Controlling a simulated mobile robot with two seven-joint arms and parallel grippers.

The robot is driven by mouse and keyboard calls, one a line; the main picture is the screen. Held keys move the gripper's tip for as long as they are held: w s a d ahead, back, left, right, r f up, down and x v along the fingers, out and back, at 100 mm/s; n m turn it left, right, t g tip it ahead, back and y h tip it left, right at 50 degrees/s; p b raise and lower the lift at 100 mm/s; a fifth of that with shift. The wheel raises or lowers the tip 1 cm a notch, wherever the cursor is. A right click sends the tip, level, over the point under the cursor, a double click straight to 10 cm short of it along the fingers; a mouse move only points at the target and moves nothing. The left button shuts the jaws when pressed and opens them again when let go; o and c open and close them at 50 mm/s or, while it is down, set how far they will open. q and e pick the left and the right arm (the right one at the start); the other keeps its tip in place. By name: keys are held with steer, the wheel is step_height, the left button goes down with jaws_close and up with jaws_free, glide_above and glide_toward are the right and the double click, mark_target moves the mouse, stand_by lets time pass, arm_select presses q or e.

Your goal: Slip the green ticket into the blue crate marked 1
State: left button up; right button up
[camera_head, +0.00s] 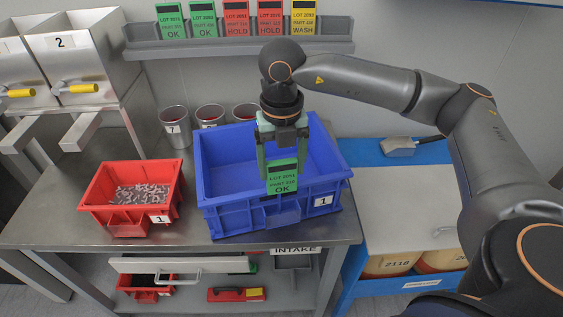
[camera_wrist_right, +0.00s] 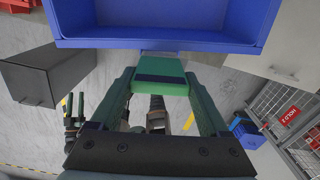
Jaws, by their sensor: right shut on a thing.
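The green ticket (camera_head: 283,181), marked OK, hangs upright between the fingers of my right gripper (camera_head: 282,164), which is shut on it. The wrist view shows the ticket (camera_wrist_right: 160,67) edge-on between the fingertips, close to the crate's rim. The blue crate (camera_head: 226,217), marked 1, stands on the metal bench with its open top up. In the head view the ticket overlaps the crate's front wall, left of the number label. I cannot tell whether it touches the wall. The crate's rim (camera_wrist_right: 165,44) also crosses the top of the wrist view.
A red bin (camera_head: 107,213) of small metal parts, also marked 1, stands left of the crate. Several metal cups (camera_head: 174,127) stand behind. A shelf rack (camera_head: 150,50) above holds green, red and yellow tickets. A strip of bare bench (camera_head: 45,225) lies at the left.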

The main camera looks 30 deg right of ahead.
mark_target(281, 191)
steer(key=shift+f+b, duration=1.4)
steer(key=shift+f, duration=1)
steer(key=shift+f+b, duration=0.85)
steer(key=shift+f, duration=0.15)
steer(key=shift+p, duration=0.3)
steer(key=shift+s+g, duration=0.15)
steer(key=shift+g, duration=0.25)
steer(key=shift+w+f, duration=0.2)
steer(key=shift+f+b, duration=1.2)
steer(key=shift+f, duration=0.1)
stand_by(0.8)
steer(key=o, duration=1)
steer(key=shift+r, duration=0.15)
